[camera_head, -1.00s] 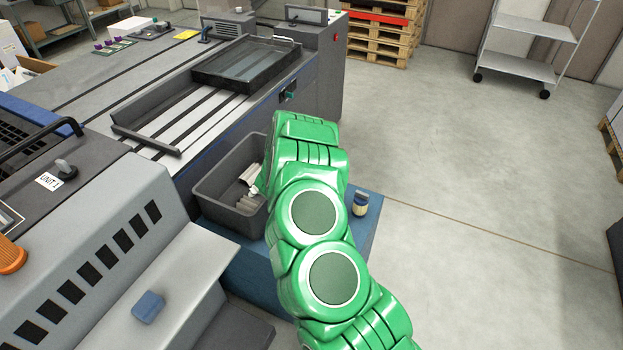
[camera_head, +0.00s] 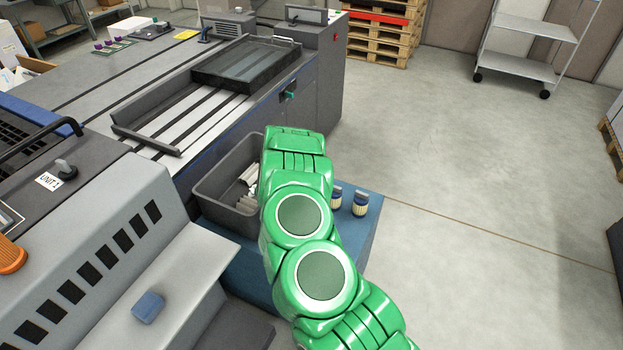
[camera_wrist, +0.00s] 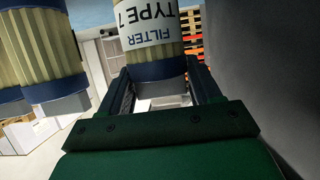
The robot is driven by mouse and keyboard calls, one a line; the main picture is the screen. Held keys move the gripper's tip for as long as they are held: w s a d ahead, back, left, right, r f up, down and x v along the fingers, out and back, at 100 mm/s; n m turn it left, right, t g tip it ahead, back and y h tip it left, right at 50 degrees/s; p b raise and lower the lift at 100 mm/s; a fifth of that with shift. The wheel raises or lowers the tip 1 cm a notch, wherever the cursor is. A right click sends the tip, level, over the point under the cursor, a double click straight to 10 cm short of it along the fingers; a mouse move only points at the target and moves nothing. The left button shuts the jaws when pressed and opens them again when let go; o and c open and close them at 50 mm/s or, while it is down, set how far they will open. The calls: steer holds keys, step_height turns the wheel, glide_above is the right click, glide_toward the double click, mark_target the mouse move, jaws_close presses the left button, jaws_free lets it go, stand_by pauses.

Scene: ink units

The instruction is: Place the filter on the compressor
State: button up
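A filter (camera_wrist: 153,50) with a white "FILTER TYPE 7" label, a dark blue band and a grey tab shows upside down in the wrist view. My gripper (camera_wrist: 158,72) has one finger on each side of its grey tab; the fingers are spread, and contact is unclear. Two more filters, a near one (camera_wrist: 45,45) and one cut by the edge (camera_wrist: 8,100), are to its left. In the head view two filters, one (camera_head: 335,198) and another (camera_head: 360,204), stand on a blue cabinet (camera_head: 362,237), right of my green arm, which hides my gripper. I cannot identify a compressor.
A grey bin (camera_head: 220,204) with pale pieces in it stands left of my arm. The large grey machine (camera_head: 110,210) fills the left side, with a blue pad (camera_head: 148,307) on its ledge. A cart (camera_head: 525,70) stands far back. The floor at right is clear.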

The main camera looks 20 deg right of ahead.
steer(key=o, duration=0.4)
steer(key=shift+r, duration=0.15)
steer(key=v, duration=1.2)
